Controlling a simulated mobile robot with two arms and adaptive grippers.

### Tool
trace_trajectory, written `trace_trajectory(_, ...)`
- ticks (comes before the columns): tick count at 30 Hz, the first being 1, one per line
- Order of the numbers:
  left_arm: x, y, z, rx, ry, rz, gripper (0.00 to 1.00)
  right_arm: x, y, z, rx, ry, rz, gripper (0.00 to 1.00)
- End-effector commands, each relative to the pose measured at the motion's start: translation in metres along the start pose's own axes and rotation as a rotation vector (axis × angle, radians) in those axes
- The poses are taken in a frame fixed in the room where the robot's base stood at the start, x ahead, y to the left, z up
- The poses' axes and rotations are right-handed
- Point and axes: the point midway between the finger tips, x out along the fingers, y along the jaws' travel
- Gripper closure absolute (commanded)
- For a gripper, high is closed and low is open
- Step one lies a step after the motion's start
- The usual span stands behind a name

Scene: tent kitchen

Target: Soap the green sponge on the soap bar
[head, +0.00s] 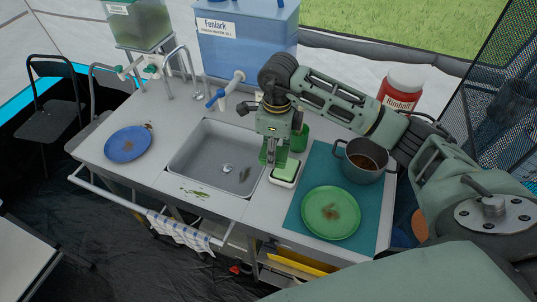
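My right gripper (274,160) points down just right of the sink, over a small white dish (281,183). A pale green block (287,171) sits at the dish, right at the fingertips. I cannot tell whether this block is the sponge, the soap bar or one on top of the other. The fingers are small and partly merge with the green things around them, so I cannot tell whether they grip anything. My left gripper is not in view.
The grey sink (205,160) lies left of the dish. A blue plate (128,144) is farther left. A teal mat (297,210) at right bears a dirty green plate (331,212) and a pot (361,161). A green container (299,138) stands behind the gripper. A blue water tank (247,45) stands behind.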

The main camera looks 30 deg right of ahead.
Motion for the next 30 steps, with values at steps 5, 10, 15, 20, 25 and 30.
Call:
trace_trajectory(5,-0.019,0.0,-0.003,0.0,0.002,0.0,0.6,0.006,-0.028,-0.013,0.432,0.009,-0.004,0.79)
trace_trajectory(10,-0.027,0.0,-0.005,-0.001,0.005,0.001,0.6,0.014,-0.046,-0.024,0.721,0.014,-0.012,0.79)
trace_trajectory(15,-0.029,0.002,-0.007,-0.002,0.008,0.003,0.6,0.019,-0.053,-0.029,0.852,0.015,-0.016,0.79)
trace_trajectory(20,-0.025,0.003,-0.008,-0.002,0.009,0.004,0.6,0.026,-0.054,-0.03,0.873,0.016,-0.018,0.79)
trace_trajectory(25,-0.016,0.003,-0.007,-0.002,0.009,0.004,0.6,0.039,-0.054,-0.031,0.871,0.016,-0.018,0.79)
trace_trajectory(30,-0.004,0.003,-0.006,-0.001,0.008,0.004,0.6,0.058,-0.054,-0.031,0.869,0.016,-0.017,0.79)
